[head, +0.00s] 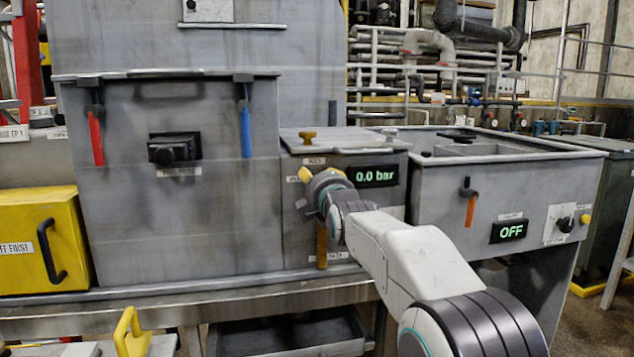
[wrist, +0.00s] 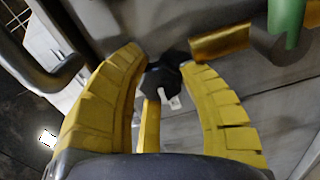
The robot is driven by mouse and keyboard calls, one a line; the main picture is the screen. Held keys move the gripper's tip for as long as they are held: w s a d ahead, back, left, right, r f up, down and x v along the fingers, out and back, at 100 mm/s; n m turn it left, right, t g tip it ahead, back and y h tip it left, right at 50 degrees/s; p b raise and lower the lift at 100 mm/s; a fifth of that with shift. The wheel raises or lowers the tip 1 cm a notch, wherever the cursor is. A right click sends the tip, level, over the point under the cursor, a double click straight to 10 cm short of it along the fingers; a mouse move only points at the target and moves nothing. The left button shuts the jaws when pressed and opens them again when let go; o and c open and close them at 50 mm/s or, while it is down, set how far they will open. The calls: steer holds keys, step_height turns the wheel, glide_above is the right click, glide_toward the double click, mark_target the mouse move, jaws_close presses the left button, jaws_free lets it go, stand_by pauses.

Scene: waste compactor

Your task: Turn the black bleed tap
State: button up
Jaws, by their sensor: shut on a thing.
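The black bleed tap (wrist: 160,82) shows in the wrist view as a dark, faceted knob on a grey face, with a small white mark beside it. The yellow fingers of my gripper (wrist: 166,64) curve in from both sides and are shut on it near their tips. In the head view my gripper (head: 314,186) is at the front of the middle grey cabinet (head: 294,215), left of the display reading 0.0 bar (head: 376,176). There the gripper hides the tap, so its turn angle cannot be told from that view.
An amber lever (head: 322,245) hangs just below my gripper. A panel with red (head: 96,138) and blue (head: 246,130) handles stands left. The right tank has an orange-handled lever (head: 470,205) and an OFF display (head: 509,231). A yellow box (head: 40,240) sits far left.

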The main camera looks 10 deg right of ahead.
steer(key=o, duration=1.2)
steer(key=s, duration=1.2)
steer(key=shift+r, duration=0.1)
